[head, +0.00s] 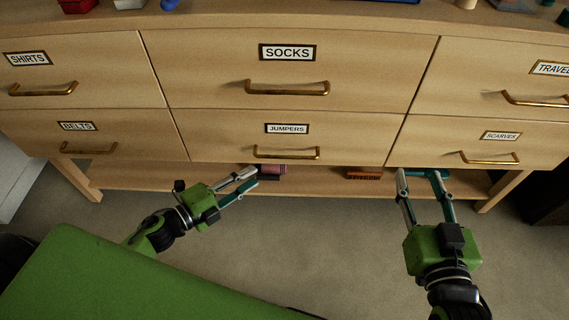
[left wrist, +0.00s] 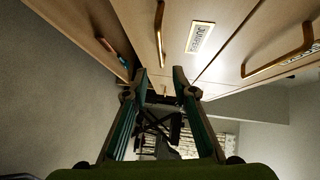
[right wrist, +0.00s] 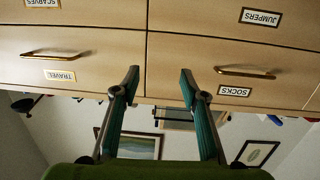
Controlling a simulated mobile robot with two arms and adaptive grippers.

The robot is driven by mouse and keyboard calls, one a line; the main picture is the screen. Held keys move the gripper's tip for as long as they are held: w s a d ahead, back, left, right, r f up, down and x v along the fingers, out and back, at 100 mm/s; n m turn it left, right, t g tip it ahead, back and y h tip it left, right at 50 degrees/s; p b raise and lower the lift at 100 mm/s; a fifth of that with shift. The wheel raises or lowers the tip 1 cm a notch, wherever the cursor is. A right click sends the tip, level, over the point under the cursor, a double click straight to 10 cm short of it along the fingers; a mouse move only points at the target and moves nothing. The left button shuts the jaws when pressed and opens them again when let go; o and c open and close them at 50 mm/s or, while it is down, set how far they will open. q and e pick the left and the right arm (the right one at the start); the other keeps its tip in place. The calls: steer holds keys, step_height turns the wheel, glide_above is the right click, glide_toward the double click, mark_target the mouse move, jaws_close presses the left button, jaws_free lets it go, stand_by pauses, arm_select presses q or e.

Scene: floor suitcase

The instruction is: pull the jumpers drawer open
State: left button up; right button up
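The jumpers drawer (head: 350,130) is shut, in the lower middle of the wooden dresser, with a white label above its brass bar handle (head: 287,153). In the left wrist view this handle (left wrist: 160,32) lies ahead, in line with the gap between my fingers. My left gripper (head: 250,178) is open and empty, just below and left of the handle, apart from it. My right gripper (head: 421,173) is open and empty, below the dresser's lower right drawers. The right wrist view shows the jumpers drawer (right wrist: 205,20) with its handle out of frame.
Closed neighbouring drawers are socks (head: 210,75), belts (head: 110,135), scarves (head: 450,140), shirts and travel. Bare carpet (head: 320,240) lies in front. My green body fills the lower left.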

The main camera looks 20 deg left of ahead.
mark_target(285, 156)
arm_select(q)
steer(key=b+x, duration=0.1)
steer(key=x, duration=1.1)
steer(key=shift+w+d+b, duration=0.15)
steer(key=shift+w+b, duration=0.25)
steer(key=shift+w+d+f, duration=0.1)
steer(key=shift+w+d, duration=0.1)
steer(key=shift+w, duration=0.1)
arm_select(e)
step_height(285, 156, up, 10)
steer(key=a+t+y, duration=0.1)
steer(key=t+y, duration=0.1)
steer(key=t, duration=0.3)
steer(key=shift+s+r, duration=0.2)
steer(key=shift+s, duration=0.25)
steer(key=shift+a, duration=0.1)
arm_select(q)
jaws_close()
